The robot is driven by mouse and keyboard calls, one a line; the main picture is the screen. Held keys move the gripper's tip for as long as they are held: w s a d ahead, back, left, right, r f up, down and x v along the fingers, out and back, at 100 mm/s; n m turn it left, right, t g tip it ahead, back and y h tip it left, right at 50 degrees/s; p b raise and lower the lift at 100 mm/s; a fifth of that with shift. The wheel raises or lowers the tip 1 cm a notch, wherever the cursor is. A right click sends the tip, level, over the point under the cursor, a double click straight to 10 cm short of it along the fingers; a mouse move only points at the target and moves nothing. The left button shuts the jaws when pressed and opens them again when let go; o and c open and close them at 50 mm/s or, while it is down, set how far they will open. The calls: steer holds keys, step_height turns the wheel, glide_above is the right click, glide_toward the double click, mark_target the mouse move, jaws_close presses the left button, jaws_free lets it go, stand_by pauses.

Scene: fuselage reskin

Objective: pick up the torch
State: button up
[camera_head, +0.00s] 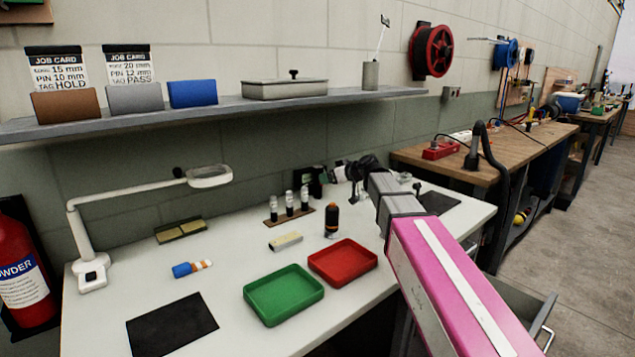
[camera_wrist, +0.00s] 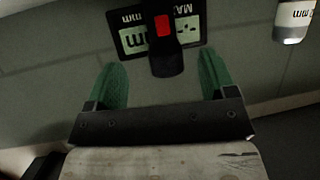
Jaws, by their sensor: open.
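No item is labelled as a torch. The likeliest is a black upright cylinder with an orange band (camera_head: 331,220), standing on the white bench behind the red tray; I cannot be sure. My gripper (camera_wrist: 163,85) has green fingers spread apart with a gap between them. In the head view my gripper (camera_head: 335,173) is at the back of the bench, beyond the cylinder and partly hidden by my wrist.
A red tray (camera_head: 343,262) and green tray (camera_head: 284,295) lie in front. A rack of vials (camera_head: 289,216), a pale block (camera_head: 286,242), a blue-and-orange item (camera_head: 192,268), a lamp (camera_head: 83,240) and a black mat (camera_head: 171,325) share the bench. A shelf (camera_head: 215,111) overhangs the back.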

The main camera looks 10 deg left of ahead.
mark_target(318, 182)
steer(key=shift+x, duration=2.65)
steer(key=shift+s+a, duration=0.1)
steer(key=shift+s, duration=0.05)
steer(key=c, duration=1.1)
